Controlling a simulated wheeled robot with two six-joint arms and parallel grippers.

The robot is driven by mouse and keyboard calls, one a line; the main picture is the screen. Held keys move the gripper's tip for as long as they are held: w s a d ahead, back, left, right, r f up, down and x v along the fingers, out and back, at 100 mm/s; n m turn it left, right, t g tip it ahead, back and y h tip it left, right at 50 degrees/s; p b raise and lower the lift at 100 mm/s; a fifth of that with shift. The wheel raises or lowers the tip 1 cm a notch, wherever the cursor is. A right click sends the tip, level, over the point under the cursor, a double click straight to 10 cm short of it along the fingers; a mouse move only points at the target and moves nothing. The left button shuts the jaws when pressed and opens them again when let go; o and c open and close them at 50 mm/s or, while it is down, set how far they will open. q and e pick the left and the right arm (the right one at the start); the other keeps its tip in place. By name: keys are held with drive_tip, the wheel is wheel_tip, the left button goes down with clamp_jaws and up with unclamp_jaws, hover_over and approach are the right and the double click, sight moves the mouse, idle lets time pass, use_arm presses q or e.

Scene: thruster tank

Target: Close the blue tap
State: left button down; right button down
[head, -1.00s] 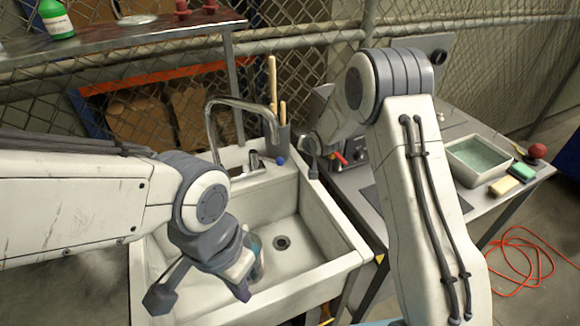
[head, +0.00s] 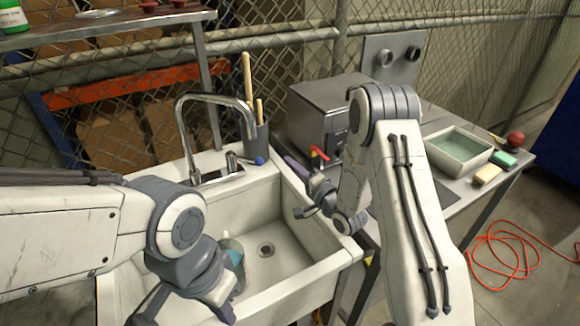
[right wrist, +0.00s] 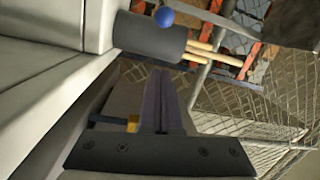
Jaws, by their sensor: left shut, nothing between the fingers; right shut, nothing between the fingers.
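The blue tap knob (head: 260,161) is a small round ball beside the chrome faucet (head: 180,125) at the sink's back right corner. My left gripper (head: 180,305) is shut and empty low over the sink's left part. Its fingertips are not clearly visible.
A grey holder (head: 262,138) with wooden handles stands just behind the blue knob. A red handle (head: 319,153) is near my right gripper, by a metal box (head: 318,100). A bluish object (head: 232,258) is in the sink (head: 300,280). A tray (head: 430,150) stands at right.

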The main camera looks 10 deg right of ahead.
sight(244, 159)
drive_tip(key=f+p+x, duration=0.1)
drive_tip(key=x, duration=0.6)
drive_tip(key=shift+s+a+r+p, duration=0.1)
drive_tip(key=shift+s+a+p, duration=0.6)
drive_tip(key=shift+s+a, duration=0.65)
drive_tip(key=shift+a, duration=0.15)
